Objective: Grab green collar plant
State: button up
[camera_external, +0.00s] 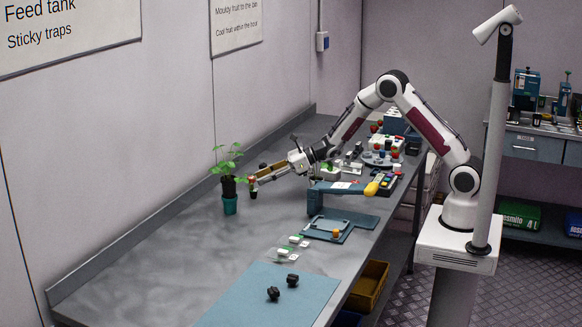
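A leafy green plant (227,162) stands upright toward the back of the bench in a dark pot (228,186). The dark pot sits in or on a teal cup (230,205). I cannot make out a separate collar on it. My gripper (253,184) reaches left from the arm, just right of the dark pot at about its height. A small dark piece with a touch of green shows at the fingertips; whether it is held or part of the gripper is unclear. Whether the fingers touch the pot is too small to tell.
A teal stand with a yellow-tipped arm (345,187) and a blue tray (328,228) stand right of the plant. Small clear boxes (285,254) and two black knobs (273,293) lie nearer the front. A wall runs behind the plant; the bench left of it is clear.

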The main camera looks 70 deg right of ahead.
aim_at(253, 189)
jog(key=shift+f, duration=1.05)
jog(key=shift+f, duration=0.45)
jog(key=shift+w+a+f, duration=0.1)
jog(key=shift+f, duration=0.1)
jog(key=shift+x, duration=2.4)
jog(key=c, duration=1)
